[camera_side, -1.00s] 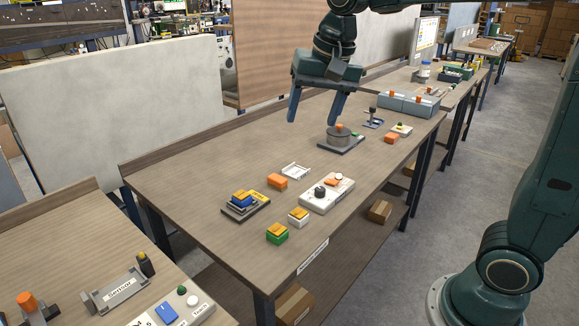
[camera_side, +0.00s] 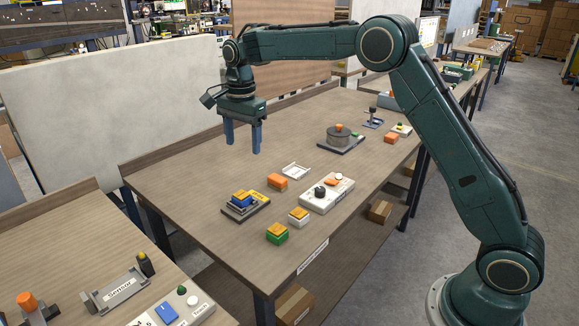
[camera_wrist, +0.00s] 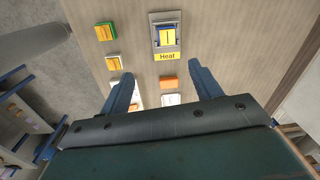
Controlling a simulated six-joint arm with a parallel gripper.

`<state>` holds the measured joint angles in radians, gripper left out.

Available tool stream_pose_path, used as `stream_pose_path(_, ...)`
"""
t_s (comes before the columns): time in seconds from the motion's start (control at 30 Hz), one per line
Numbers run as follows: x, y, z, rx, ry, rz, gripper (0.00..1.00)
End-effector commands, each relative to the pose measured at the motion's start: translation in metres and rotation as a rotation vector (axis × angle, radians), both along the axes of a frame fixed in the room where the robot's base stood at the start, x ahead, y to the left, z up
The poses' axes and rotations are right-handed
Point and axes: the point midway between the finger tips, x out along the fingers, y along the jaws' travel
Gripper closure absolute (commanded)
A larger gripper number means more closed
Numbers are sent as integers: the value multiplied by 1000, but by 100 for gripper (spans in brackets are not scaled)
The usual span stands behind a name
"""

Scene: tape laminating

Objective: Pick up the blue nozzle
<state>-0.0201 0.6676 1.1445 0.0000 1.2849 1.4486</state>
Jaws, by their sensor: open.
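The blue piece (camera_side: 242,197), which looks like the blue nozzle, sits on a dark base with a yellow label on the table. In the wrist view, a blue-edged piece with a yellow top (camera_wrist: 166,34) stands beyond the fingertips on a base labelled "Heat". My gripper (camera_side: 243,147) is open and empty, fingers pointing down, above the table and apart from the blue piece. Its two fingers also show in the wrist view (camera_wrist: 160,70), spread wide with only tabletop and small items visible between them.
Near the piece are an orange block (camera_side: 277,181), a white tray (camera_side: 296,169), a white control box with a black knob (camera_side: 327,195), a yellow-and-white block (camera_side: 298,217) and a yellow-and-green block (camera_side: 277,234). A round grey device (camera_side: 338,139) stands further back. The table's left rear is clear.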

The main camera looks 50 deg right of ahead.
Motion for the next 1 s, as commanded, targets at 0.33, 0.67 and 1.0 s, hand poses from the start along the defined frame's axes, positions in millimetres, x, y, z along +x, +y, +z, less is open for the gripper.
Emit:
stream_pose_path(0.33, 26, 2, -39, 2, 43, -138, 36)
stream_pose_path(0.67, 26, 2, -45, 2, 46, -143, 36)
stream_pose_path(1.0, 26, 2, -87, 1, 49, -143, 36)
